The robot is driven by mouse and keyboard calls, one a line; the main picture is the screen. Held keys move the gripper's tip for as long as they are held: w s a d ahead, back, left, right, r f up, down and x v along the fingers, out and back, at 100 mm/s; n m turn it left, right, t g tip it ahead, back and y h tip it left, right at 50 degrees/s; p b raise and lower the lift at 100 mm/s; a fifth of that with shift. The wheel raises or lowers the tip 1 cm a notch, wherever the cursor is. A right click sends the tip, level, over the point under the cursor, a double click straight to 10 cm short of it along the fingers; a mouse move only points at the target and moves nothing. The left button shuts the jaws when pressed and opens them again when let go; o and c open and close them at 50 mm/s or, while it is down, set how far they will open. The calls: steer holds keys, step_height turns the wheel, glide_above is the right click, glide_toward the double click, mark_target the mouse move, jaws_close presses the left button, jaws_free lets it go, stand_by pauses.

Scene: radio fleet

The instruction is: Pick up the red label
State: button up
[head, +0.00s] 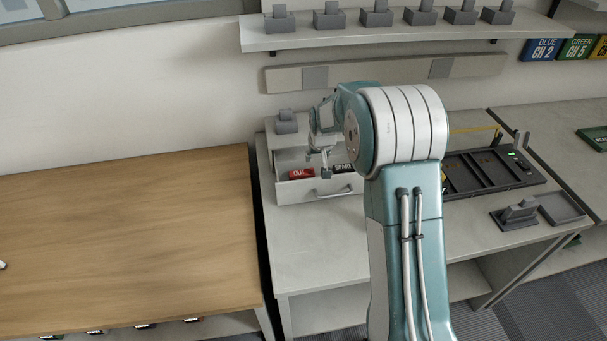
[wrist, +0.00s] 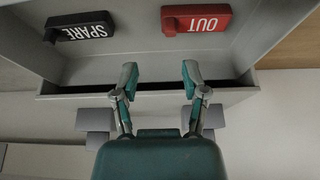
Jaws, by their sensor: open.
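The red label (head: 300,174), marked OUT, lies in an open grey drawer (head: 297,193) in the head view. In the wrist view the red label (wrist: 196,19) lies in the drawer near the top of the picture, its text upside down. My gripper (wrist: 157,72) is open and empty, its two fingertips apart. In the wrist view the fingertips show below the red label, with a clear gap between them and it. In the head view my gripper (head: 325,172) hangs over the drawer, to the right of the red label, and my arm hides part of the scene.
A black SPARE label (wrist: 80,27) lies in the same drawer, beside the red one; it also shows in the head view (head: 343,168). The drawer walls stand around both labels.

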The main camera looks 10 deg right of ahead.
mark_target(311, 169)
steer(key=a+f, duration=0.2)
steer(key=f, duration=0.1)
steer(key=shift+f, duration=0.2)
steer(key=shift+w+d+f, duration=0.15)
steer(key=shift+w+f, duration=0.1)
steer(key=shift+f, duration=0.2)
steer(key=shift+w+d+f, duration=0.15)
steer(key=shift+w+f, duration=0.05)
steer(key=shift+f, duration=0.25)
steer(key=shift+w+d+f, duration=0.1)
steer(key=shift+d+f, duration=0.05)
steer(key=shift+d, duration=0.2)
steer(key=shift+a, duration=0.25)
jaws_close()
steer(key=shift+a, duration=0.15)
